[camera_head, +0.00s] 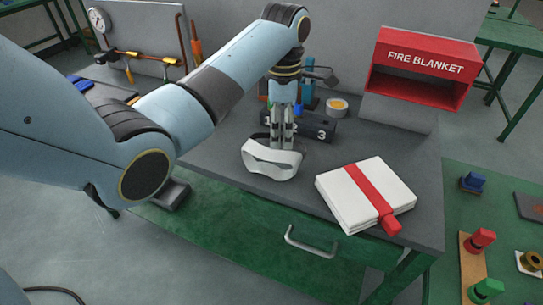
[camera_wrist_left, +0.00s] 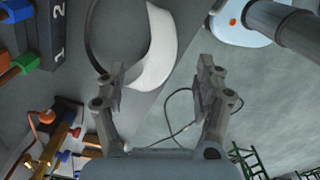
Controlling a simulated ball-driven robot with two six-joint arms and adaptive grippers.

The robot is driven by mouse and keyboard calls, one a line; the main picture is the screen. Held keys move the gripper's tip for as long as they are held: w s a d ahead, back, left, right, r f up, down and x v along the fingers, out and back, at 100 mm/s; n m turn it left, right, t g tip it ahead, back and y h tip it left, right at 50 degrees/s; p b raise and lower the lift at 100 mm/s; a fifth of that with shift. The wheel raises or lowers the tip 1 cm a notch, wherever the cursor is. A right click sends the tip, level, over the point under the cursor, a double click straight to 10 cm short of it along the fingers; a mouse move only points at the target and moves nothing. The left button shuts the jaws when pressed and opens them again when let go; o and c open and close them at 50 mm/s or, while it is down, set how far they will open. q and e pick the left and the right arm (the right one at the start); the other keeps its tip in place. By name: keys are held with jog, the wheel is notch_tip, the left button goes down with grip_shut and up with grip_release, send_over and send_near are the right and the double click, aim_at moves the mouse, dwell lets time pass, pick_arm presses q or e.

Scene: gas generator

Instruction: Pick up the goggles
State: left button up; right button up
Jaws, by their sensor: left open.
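The goggles (camera_head: 271,161) are white with a curved body and stand near the front edge of the grey table. My left gripper (camera_head: 282,142) points down just over the back of the goggles and hides a little of them. In the left wrist view the goggles (camera_wrist_left: 160,48) show as a white curve with a dark strap, beyond and partly behind the left finger. The left gripper (camera_wrist_left: 160,82) is open there, with its fingers apart and nothing clearly held between them. I cannot tell whether a finger touches the goggles. My right gripper is not in view.
A folded white blanket (camera_head: 350,196) with a red strap lies right of the goggles. A dark numbered block (camera_head: 318,130) and a yellow-topped cup (camera_head: 337,106) stand behind. The red fire blanket box (camera_head: 425,64) is at the back right. A drawer handle (camera_head: 308,243) juts out in front.

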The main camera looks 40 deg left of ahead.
aim_at(280, 155)
pick_arm(q)
notch_tip(280, 155, down, 9)
jog(key=shift+s+f, duration=0.1)
jog(key=shift+f, duration=0.1)
jog(key=c, duration=1.3)
jog(key=shift+r, duration=0.1)
